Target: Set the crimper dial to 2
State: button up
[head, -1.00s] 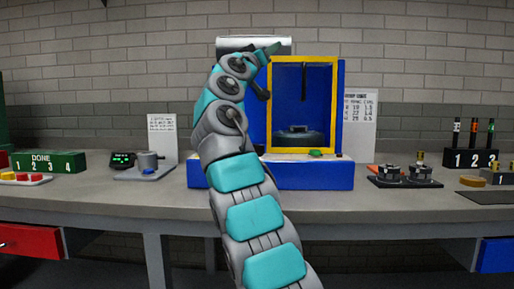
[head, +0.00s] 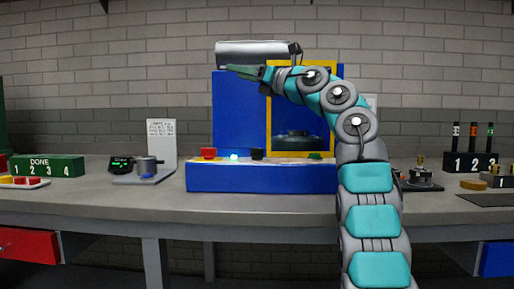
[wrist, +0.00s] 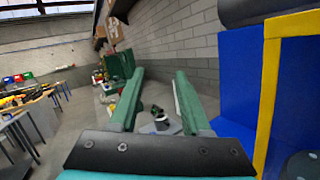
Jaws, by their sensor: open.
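The crimper is a blue machine (head: 235,115) with a yellow-framed window (head: 305,152) on the bench. A small black knob (head: 257,153), which may be the dial, sits on the ledge of its blue base; its setting is too small to read. My gripper (head: 232,70) is in front of the machine's upper part, pointing left, well above the knob. In the wrist view its two green fingers (wrist: 160,74) are apart with nothing between them. The blue side and yellow frame show at the right of that view. My arm covers the machine's right part.
A grey device (head: 148,168) and a green DONE block (head: 48,164) stand left. A numbered black rack (head: 472,162) stands right.

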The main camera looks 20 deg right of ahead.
jog(key=d+f+n+g+h, duration=0.2)
jog(key=d+f+h, duration=0.15)
jog(key=f, duration=0.55)
jog(key=g+h, duration=0.2)
jog(key=g, duration=0.1)
send_near(257, 149)
jog(key=w, duration=0.1)
jog(key=w+a, duration=0.1)
jog(key=shift+w+f+n, duration=0.3)
jog(key=shift+w+f, duration=0.05)
jog(key=shift+f, duration=0.2)
jog(key=x, duration=0.7)
jog(key=shift+w+a+f, duration=0.1)
jog(key=shift+w+a, duration=0.1)
jog(key=shift+w, duration=0.05)
jog(key=shift+c, duration=0.3)
grip_shut()
